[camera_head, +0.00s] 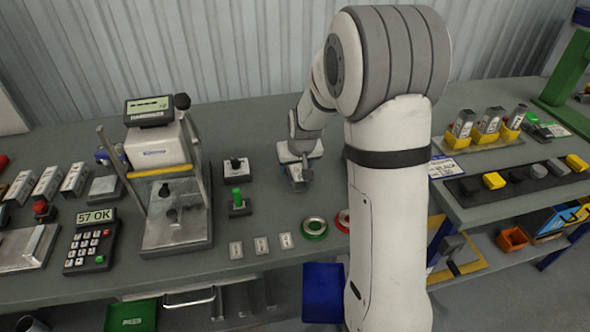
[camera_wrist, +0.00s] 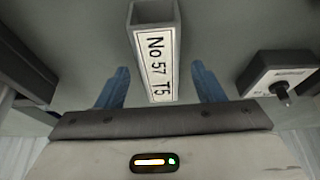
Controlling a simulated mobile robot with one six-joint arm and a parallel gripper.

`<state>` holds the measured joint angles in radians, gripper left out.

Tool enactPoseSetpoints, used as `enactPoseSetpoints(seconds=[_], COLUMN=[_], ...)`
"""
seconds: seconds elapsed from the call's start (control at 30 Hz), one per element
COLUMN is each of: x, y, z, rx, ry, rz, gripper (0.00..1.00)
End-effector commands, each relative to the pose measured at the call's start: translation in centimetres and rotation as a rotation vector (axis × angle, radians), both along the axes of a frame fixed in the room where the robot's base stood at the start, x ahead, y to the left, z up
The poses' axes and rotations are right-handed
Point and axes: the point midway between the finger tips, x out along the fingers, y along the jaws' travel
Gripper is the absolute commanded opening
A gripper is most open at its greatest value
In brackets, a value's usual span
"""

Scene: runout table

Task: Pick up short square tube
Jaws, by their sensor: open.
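A grey square tube (camera_wrist: 154,52) with a white label reading "No 57 T5" is in the wrist view, its open end facing up in the picture. My gripper (camera_wrist: 161,84) is open, with one blue finger on each side of the tube. A gap shows between each finger and the tube, so the fingers do not appear to touch it. In the head view my gripper (camera_head: 299,178) is low over the bench, right of the small switch boxes. The tube cannot be clearly told from the gripper there.
A black switch box (camera_wrist: 279,84) with a lever stands right of the tube. In the head view, a test press (camera_head: 172,190) and a keypad (camera_head: 90,243) stand to the left. Tubes in yellow holders (camera_head: 489,125) stand on the right bench. Rings (camera_head: 314,228) lie near the front edge.

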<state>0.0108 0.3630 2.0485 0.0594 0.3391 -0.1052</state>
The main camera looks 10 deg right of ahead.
Motion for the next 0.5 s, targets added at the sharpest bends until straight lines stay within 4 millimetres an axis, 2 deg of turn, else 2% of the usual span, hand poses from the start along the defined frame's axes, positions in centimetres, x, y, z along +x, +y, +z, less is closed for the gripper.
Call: enactPoseSetpoints(seconds=[0.13,0.4,0.5], x=[0.55,0.64,0.63], y=[0.01,-0.01,-0.02], z=[-1.25,-1.49,-1.48], rx=[0.000,0.001,0.001], ry=[0.000,-0.001,-0.001], rz=[-0.001,-0.002,-0.002], gripper=[0.62,0.62,0.54])
